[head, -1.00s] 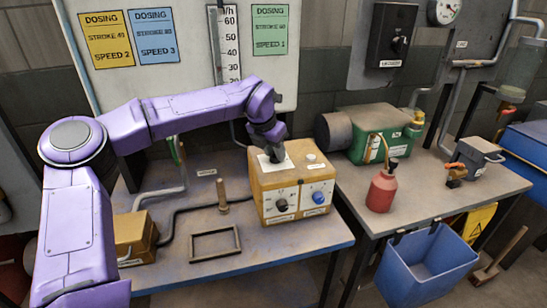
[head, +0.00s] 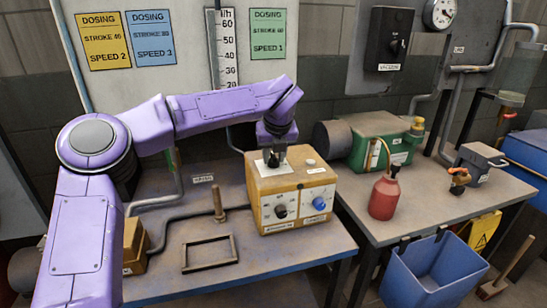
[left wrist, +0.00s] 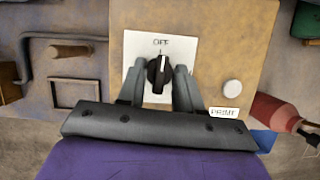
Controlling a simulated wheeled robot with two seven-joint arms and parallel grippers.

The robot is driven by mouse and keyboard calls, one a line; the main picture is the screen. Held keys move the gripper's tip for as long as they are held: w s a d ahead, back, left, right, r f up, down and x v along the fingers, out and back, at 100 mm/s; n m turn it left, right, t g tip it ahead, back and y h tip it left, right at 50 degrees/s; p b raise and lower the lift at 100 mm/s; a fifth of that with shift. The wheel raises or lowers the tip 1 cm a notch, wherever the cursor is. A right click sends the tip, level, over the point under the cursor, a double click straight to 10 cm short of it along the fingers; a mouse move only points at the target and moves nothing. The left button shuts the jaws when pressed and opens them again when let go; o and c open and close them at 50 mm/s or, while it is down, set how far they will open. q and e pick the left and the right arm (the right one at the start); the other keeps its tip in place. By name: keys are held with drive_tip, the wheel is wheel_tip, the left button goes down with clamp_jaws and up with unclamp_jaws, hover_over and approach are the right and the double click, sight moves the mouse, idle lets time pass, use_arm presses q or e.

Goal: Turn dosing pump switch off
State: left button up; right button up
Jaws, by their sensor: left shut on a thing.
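The dosing pump is a yellow box (head: 262,185) on the bench, with a white switch plate on its top. The switch is a black knob (left wrist: 158,74) in the left wrist view. Its white pointer line points up toward the OFF label (left wrist: 161,41). My left gripper (head: 275,156) reaches down onto the top of the box. In the left wrist view its two grey fingers (left wrist: 159,84) are shut on the knob, one on each side. In the head view the gripper mostly hides the knob. My right gripper is not in view.
The box front has a black dial (head: 280,211) and a blue dial (head: 319,204). A white round button (left wrist: 232,92) sits near the PRIME label. A red bottle (head: 384,197) and green pump (head: 370,145) stand to the right. An empty frame (head: 210,253) lies left of the box.

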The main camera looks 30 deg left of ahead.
use_arm(q)
drive_tip(key=shift+n, duration=0.5)
drive_tip(key=o, duration=1)
drive_tip(key=v, duration=1)
drive_tip(key=shift+w+d+r, duration=0.1)
drive_tip(key=shift+d+r, duration=0.1)
drive_tip(key=shift+r, duration=0.05)
